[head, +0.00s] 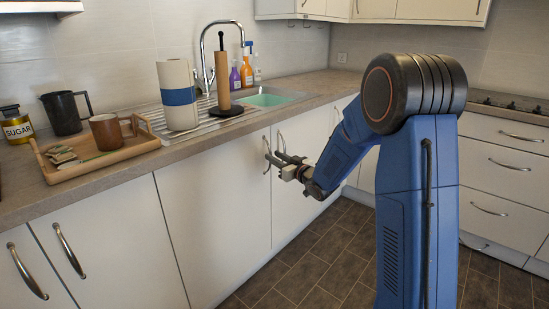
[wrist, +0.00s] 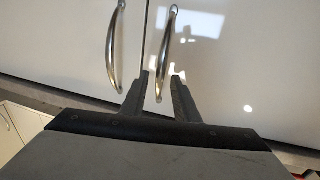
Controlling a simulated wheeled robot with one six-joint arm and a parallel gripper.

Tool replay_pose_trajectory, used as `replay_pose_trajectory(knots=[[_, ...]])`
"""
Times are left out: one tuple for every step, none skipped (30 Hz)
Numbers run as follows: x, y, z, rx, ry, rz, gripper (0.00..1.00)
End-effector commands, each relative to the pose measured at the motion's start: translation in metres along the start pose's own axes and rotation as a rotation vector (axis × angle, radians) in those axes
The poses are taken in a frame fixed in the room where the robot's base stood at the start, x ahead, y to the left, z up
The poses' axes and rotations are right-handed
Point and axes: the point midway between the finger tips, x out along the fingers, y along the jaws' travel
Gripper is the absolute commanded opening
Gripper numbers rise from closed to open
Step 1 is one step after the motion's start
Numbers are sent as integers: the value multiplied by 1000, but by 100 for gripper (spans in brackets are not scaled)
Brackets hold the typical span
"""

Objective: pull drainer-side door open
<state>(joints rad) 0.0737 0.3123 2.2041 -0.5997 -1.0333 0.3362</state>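The drainer-side door (head: 212,215) is a glossy white cabinet door below the sink drainer in the head view. It looks shut, flush with the fronts beside it. Its curved metal handle (head: 266,146) stands near its right edge. My gripper (head: 273,158) is at this handle. In the wrist view my gripper (wrist: 161,75) is open, with one finger on each side of the handle (wrist: 166,45). Gaps show between the handle and both fingers. The neighbouring door's handle (wrist: 113,45) is outside the fingers, to the left in the wrist view.
The worktop above holds a wooden tray (head: 150,143) with a brown mug (head: 106,132), a paper roll (head: 178,112) and a wooden roll holder (head: 222,75). Drawers (head: 505,165) stand at the right. Dark tiled floor (head: 310,262) is clear before the doors.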

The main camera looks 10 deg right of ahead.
Motion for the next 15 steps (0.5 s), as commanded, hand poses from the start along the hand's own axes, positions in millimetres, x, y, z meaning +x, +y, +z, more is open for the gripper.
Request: replay_pose_trajectory(knots=[[4, 0, 0, 0, 0, 0, 28], [5, 0, 0, 0, 0, 0, 28], [6, 0, 0, 0, -1, 0, 28], [7, 0, 0, 0, -1, 0, 28], [7, 0, 0, 0, 0, 0, 28], [8, 0, 0, 0, 0, 1, 28], [8, 0, 0, 0, 0, 1, 28], [8, 0, 0, 0, 0, 1, 28], [8, 0, 0, 0, 0, 1, 28], [8, 0, 0, 0, 0, 1, 28], [8, 0, 0, 0, 0, 1, 28], [8, 0, 0, 0, 0, 1, 28], [8, 0, 0, 0, 0, 1, 23], [8, 0, 0, 0, 0, 1, 16], [8, 0, 0, 0, 0, 1, 6]])
